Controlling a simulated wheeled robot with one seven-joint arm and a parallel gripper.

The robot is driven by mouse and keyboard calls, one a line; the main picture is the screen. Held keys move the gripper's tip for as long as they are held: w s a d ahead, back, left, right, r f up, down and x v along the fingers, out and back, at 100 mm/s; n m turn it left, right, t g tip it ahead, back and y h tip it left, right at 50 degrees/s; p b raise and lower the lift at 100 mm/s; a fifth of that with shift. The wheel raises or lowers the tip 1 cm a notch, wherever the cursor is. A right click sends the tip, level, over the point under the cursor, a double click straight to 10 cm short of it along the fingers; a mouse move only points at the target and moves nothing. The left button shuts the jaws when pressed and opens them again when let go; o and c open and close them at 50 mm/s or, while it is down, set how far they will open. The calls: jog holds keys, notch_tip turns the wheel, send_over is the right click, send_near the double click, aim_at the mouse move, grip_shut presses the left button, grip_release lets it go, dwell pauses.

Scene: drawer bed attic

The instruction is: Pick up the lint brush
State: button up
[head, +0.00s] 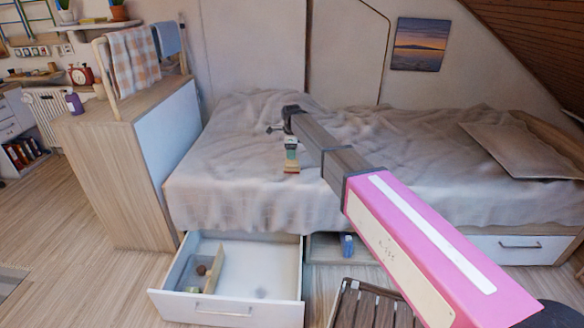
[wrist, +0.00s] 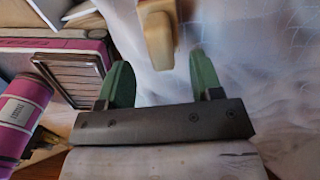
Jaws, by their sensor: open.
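A tan, wooden-looking piece, which seems to be the lint brush (wrist: 158,32), shows at the top of the wrist view, just beyond the fingertips and roughly in line with the gap between them. Its far end is cut off by the picture edge. In the head view a small tan piece (head: 291,169) shows on the bed just under my gripper (head: 291,158). My gripper also shows in the wrist view (wrist: 158,63), its two green fingers apart with nothing between them. I cannot tell the exact distance from fingertips to brush.
The bed (head: 240,165) has a rumpled grey cover. A blue item (head: 347,245) sits in the bed's lower opening. A slatted wooden piece (head: 375,305) stands in front. A cabinet (head: 110,175) stands left.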

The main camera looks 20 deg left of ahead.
notch_tip(320, 180, down, 5)
jog(key=shift+r, duration=0.2)
jog(key=shift+c, duration=0.3)
jog(key=c, duration=1)
jog(key=shift+o, duration=0.2)
jog(key=shift+r, duration=0.1)
jog(key=shift+r, duration=0.5)
jog(key=r, duration=0.2)
jog(key=s+a+r, duration=0.1)
jog(key=r, duration=0.1)
jog(key=s+a+r, duration=0.6)
jog(key=a, duration=0.1)
jog(key=shift+s+a, duration=0.25)
jog(key=shift+s, duration=0.15)
